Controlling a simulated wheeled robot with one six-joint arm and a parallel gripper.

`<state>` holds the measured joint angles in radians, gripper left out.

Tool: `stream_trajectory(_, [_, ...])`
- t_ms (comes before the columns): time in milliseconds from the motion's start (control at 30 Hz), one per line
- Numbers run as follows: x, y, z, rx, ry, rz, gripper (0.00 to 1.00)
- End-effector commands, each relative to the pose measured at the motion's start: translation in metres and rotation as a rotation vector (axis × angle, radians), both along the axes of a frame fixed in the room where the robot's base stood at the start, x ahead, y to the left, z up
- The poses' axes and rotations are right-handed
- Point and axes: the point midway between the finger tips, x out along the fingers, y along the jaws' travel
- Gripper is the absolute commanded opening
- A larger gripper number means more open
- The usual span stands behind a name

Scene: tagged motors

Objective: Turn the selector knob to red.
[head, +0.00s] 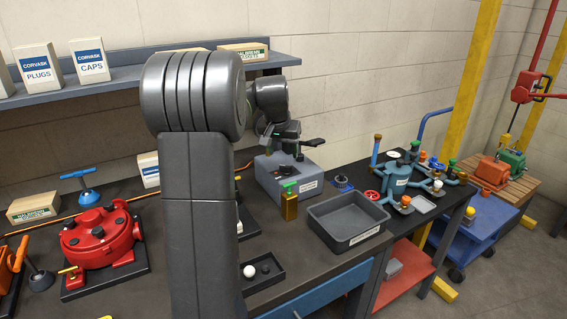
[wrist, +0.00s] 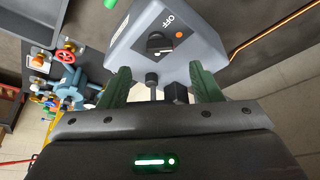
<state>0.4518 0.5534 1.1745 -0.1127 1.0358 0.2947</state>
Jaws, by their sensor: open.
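A grey control box (head: 290,178) stands on the dark bench, right of my arm in the head view. In the wrist view the same box (wrist: 172,35) fills the upper middle. Its face has a black selector knob (wrist: 158,43), an "OFF" label (wrist: 168,20) and an orange-red dot (wrist: 180,35). Which mark the knob points to is too small to tell. My gripper (wrist: 160,69) is open, its green fingers apart and empty, short of the knob and roughly centred on it. In the head view my wrist is over the box and partly hides its top.
A brass padlock-like piece (head: 290,205) and a grey bin (head: 347,220) are in front of the box. A blue valve manifold (head: 398,182) is to the right. A red pump housing (head: 98,240) is at left. A shelf with boxes (head: 120,82) runs behind.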

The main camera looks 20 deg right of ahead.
Motion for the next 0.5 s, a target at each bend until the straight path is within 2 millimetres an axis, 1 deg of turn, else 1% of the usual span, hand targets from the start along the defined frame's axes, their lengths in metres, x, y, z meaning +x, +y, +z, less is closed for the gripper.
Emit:
stream_trajectory(33, [0.003,-0.003,-0.012,0.003,0.004,0.0,0.58])
stream_trajectory(200, [0.012,-0.011,-0.04,0.001,0.003,0.001,0.58])
stream_trajectory(400, [0.019,-0.016,-0.06,0.0,0.0,0.001,0.58])
stream_trajectory(500, [0.02,-0.017,-0.063,0.0,0.0,0.001,0.58])
